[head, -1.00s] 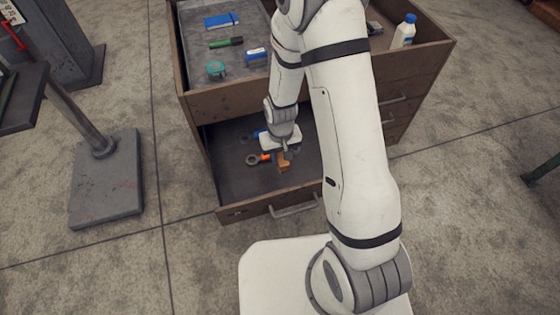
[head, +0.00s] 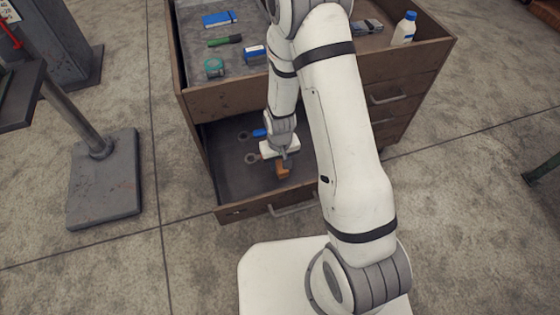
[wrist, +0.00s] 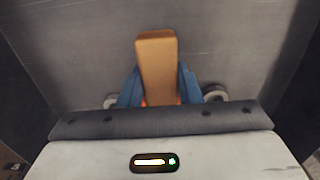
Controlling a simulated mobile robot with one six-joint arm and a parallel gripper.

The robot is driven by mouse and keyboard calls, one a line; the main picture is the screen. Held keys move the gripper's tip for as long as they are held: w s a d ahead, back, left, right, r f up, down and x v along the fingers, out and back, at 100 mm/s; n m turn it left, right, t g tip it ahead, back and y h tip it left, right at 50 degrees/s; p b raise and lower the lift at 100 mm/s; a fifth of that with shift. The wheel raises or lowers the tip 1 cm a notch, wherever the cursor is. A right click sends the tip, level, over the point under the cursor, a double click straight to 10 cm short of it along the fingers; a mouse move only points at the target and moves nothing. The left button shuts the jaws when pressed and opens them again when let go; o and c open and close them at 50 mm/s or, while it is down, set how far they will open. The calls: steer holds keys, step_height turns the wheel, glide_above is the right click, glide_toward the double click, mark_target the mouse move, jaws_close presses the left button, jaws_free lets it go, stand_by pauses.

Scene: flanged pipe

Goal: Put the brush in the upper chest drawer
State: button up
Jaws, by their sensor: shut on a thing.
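The brush (head: 283,171) is a small brown wooden-looking piece. My gripper (head: 282,156) points down into the open drawer (head: 235,187) of the chest and is shut on the brush. In the wrist view the brush (wrist: 157,65) stands out between the two blue fingers (wrist: 158,88), over the grey drawer floor. I cannot tell whether the brush touches the floor. Its lower part is hidden by the gripper.
The chest top holds a blue box (head: 220,19), a green marker (head: 225,41), a teal tape roll (head: 214,67) and a white bottle (head: 404,28). The drawer's front left floor is clear.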

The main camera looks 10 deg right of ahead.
steer(key=o, duration=0.9)
steer(key=shift+r, duration=0.1)
steer(key=shift+r+p, duration=0.35)
steer(key=shift+p, duration=0.2)
step_height(320, 180, up, 12)
steer(key=p, duration=0.2)
step_height(320, 180, up, 12)
steer(key=m+t, duration=0.1)
glide_above(280, 161)
steer(key=s+d, duration=0.4)
steer(key=d, duration=0.1)
steer(key=shift+m+t, duration=0.5)
steer(key=shift+m, duration=0.2)
steer(key=s+d+r, duration=0.1)
steer(key=s+r, duration=0.2)
steer(key=s+d+r, duration=0.1)
steer(key=s+r, duration=0.2)
steer(key=s+d+r, duration=0.2)
steer(key=s+r, duration=0.2)
